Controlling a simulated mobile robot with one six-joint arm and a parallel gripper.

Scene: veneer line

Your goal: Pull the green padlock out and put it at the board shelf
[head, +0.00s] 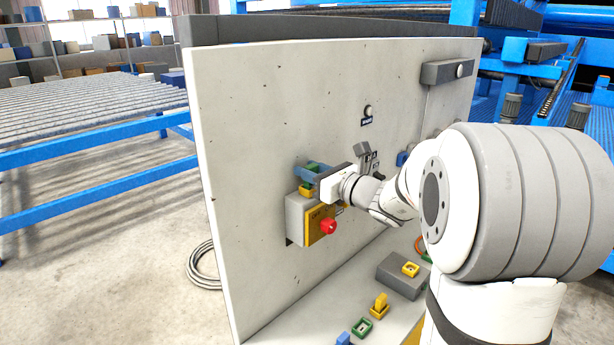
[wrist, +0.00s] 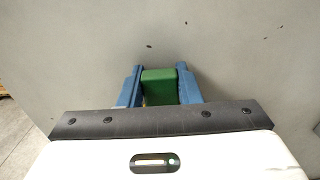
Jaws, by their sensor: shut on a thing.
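My gripper (head: 311,172) is at the panel, just above the grey switch box (head: 295,217). Its blue fingers are shut on the green padlock (wrist: 159,86), which sits between them in the wrist view. In the head view the green padlock (head: 313,166) shows only partly among the fingers. Whether it is still seated in anything is hidden. The board shelf (head: 300,322) is the pale ledge at the foot of the panel.
The switch box has a yellow front and a red button (head: 328,226); a yellow part (head: 306,190) shows at its top. The shelf also holds a blue piece (head: 343,338), a yellow padlock (head: 379,306) and a grey block (head: 401,276). A black selector (head: 363,152) stands right of my gripper.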

